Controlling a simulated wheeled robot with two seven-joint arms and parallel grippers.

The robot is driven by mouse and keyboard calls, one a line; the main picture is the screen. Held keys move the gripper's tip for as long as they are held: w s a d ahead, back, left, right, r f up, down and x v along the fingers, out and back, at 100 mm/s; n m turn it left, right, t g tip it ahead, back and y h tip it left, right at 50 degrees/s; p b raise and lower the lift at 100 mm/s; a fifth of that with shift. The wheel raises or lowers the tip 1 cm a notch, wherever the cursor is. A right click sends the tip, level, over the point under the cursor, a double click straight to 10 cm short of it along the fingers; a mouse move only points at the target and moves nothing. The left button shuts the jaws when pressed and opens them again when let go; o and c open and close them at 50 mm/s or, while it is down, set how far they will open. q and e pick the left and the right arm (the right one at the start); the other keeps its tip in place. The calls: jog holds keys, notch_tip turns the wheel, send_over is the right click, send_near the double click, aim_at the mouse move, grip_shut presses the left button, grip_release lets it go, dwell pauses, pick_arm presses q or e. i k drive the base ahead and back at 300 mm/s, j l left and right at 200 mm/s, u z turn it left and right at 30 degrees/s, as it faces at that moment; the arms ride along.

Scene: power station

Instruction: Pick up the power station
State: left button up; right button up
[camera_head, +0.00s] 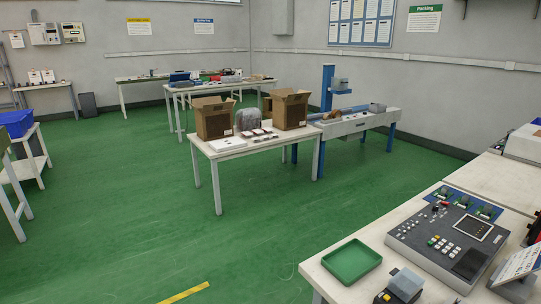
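No object is plainly marked as the power station. A large grey control panel (449,238) with buttons, knobs and a dark screen lies on the white table at the lower right. A smaller black and yellow device with a grey block on top (403,285) sits at that table's near edge, partly cut off by the frame. I cannot tell which of these, if either, is the power station. Neither of my grippers shows in the head view.
A green tray (352,262) lies on the near white table (374,239), left of the panel. A tilted white panel (519,263) stands at right. A middle table (208,154) holds open cardboard boxes (213,120). Green floor (120,220) is clear at left and centre.

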aim_at(249, 119)
jog(key=i+j, duration=1.3)
jog(key=i, duration=0.15)
jog(key=i+u, duration=0.1)
jog(key=i, duration=1.35)
jog(key=i+l, duration=0.95)
